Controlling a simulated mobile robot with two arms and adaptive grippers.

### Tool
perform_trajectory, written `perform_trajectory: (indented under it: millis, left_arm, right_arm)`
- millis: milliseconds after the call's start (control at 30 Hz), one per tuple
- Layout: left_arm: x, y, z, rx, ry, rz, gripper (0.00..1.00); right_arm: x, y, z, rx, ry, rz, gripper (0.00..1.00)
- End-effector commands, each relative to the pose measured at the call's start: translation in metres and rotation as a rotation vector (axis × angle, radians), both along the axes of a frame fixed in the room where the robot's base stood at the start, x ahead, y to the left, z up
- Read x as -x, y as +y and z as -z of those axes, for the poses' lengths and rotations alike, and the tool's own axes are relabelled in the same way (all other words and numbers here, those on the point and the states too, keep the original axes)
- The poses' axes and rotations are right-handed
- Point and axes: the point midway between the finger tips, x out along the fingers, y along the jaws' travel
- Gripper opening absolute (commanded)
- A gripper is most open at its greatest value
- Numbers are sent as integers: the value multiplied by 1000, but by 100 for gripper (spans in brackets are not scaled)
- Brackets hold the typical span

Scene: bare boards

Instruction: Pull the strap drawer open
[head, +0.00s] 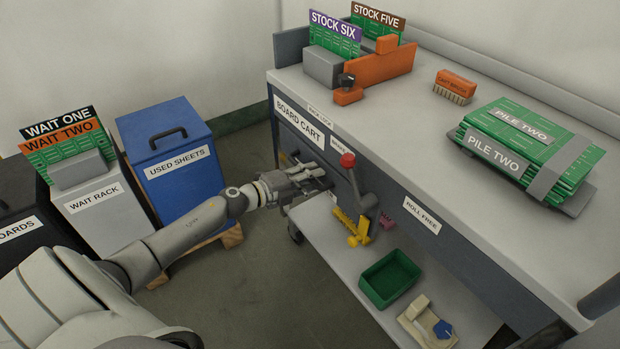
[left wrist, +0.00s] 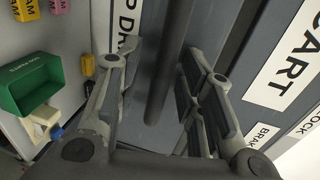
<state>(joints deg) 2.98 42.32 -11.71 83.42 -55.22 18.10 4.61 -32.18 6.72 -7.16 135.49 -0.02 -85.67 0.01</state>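The strap drawer's front shows in the left wrist view as a dark grey panel with a white label (left wrist: 127,30), of which only "P DR" can be read. A dark bar handle (left wrist: 168,70) stands out from it. My left gripper (left wrist: 160,95) is open, with one finger on each side of the bar and visible gaps between. In the head view my left gripper (head: 308,177) is at the side of the board cart (head: 430,205), below the "BOARD CART" label, and covers most of the drawer front. The drawer looks shut. My right gripper is not in view.
A red-knobbed lever (head: 347,160) stands just right of my left gripper. Yellow and pink pieces hang nearby. The lower shelf holds a green bin (head: 389,278). A blue "USED SHEETS" bin (head: 175,155) stands left. The floor between is clear.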

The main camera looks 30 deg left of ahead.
Motion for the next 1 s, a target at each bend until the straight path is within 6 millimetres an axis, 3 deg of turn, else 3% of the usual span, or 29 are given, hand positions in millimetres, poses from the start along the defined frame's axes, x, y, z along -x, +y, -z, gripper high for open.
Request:
perform_trajectory:
  millis: [200, 467, 1000]
  left_arm:
    - [0, 0, 0, 0, 0, 0, 34]
    - [0, 0, 0, 0, -1, 0, 1]
    - [8, 3, 0, 1, 1, 0, 0]
  right_arm:
    - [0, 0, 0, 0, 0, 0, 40]
    - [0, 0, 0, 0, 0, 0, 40]
    - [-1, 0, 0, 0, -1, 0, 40]
